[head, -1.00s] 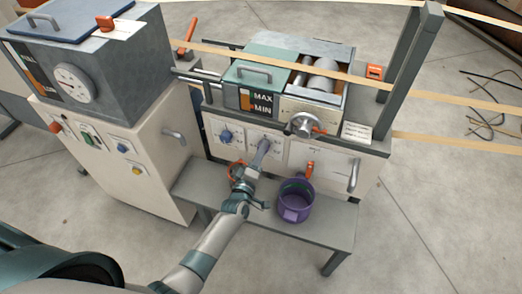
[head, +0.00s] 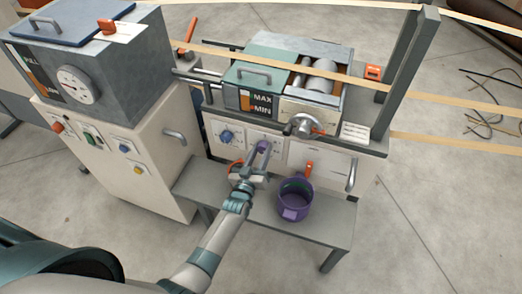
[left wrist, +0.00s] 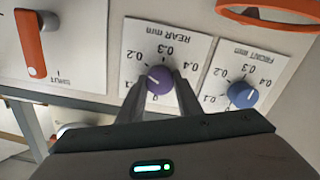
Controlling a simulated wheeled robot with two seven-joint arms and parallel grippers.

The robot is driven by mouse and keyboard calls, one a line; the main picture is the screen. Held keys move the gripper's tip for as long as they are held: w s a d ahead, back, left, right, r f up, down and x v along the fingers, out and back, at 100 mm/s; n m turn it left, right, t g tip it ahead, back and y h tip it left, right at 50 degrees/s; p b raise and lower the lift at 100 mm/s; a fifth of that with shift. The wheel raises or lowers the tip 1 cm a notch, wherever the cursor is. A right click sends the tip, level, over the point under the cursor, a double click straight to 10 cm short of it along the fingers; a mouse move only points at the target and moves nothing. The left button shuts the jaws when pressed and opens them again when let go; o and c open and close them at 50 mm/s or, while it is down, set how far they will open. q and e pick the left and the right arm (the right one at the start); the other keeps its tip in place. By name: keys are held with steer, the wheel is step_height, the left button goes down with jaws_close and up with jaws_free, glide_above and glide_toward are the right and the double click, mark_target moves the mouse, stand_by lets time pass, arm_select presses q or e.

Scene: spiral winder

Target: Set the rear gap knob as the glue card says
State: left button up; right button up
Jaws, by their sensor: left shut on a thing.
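The rear gap knob (left wrist: 159,80) is purple, on a white plate marked REAR mm, which shows upside down in the left wrist view. Its pale pointer mark aims up and left, roughly toward the 0.2 label. In the head view the knob (head: 262,147) shows at my gripper's tip. My left gripper (left wrist: 160,88) has one finger on each side of the knob and is shut on it. A white card with dark lines (head: 355,131), perhaps the glue card, sits on the machine's right ledge; its text is too small to read. My right gripper is not in view.
The blue front gap knob (left wrist: 241,95) is close beside the rear one. A purple pot (head: 295,204) stands on the grey bench (head: 330,232) to the right.

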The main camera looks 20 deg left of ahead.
arm_select(q)
steer(key=shift+f+m, duration=0.1)
steer(key=shift+m, duration=0.5)
steer(key=m, duration=0.2)
steer(key=shift+m, duration=0.3)
steer(key=m, duration=0.4)
steer(key=shift+d+f+m, duration=0.1)
steer(key=shift+m, duration=0.2)
steer(key=m, duration=0.3)
steer(key=shift+b, duration=0.35)
steer(key=shift+m, duration=0.8)
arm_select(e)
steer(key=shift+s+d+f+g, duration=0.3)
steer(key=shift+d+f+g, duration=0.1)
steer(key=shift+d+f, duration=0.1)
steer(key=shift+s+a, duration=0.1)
arm_select(q)
steer(key=o, duration=1)
steer(key=shift+o, duration=0.2)
steer(key=shift+s, duration=0.1)
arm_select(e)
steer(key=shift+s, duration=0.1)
